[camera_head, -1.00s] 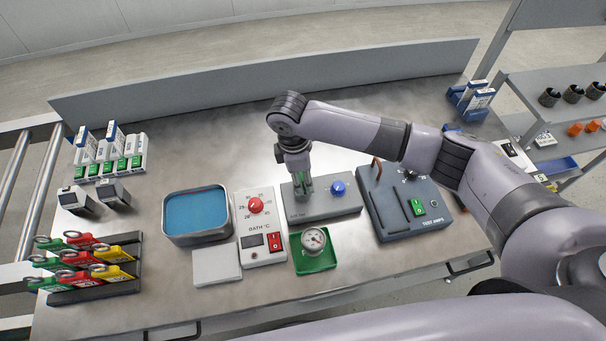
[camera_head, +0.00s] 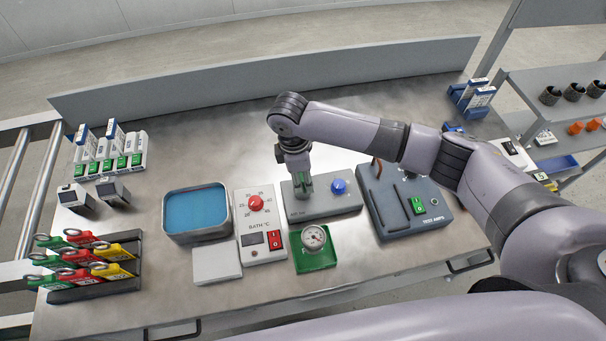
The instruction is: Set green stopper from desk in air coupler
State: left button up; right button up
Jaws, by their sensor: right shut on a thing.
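My right gripper (camera_head: 302,187) points down at the left part of a grey block with a blue knob (camera_head: 338,187) on its right side. The gripper is shut on a small green thing, likely the green stopper, of which only a little shows between the fingers. The grey block (camera_head: 325,208) looks like the air coupler's base; the coupler opening is hidden under the gripper. I cannot tell whether the stopper is seated in it. My left gripper is not in view.
Left of the block are a bath control box (camera_head: 262,247) and a blue-filled bath (camera_head: 197,212). A gauge in a green tray (camera_head: 317,260) sits in front. A test amps box (camera_head: 397,212) stands at right. Padlocks (camera_head: 80,262) fill a rack at far left.

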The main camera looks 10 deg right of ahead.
jog(key=shift+f, duration=0.1)
jog(key=o, duration=1.2)
jog(key=r, duration=0.4)
jog(key=a+r, duration=0.1)
jog(key=r, duration=0.7)
jog(key=shift+a, duration=0.2)
jog(key=shift+f, duration=0.1)
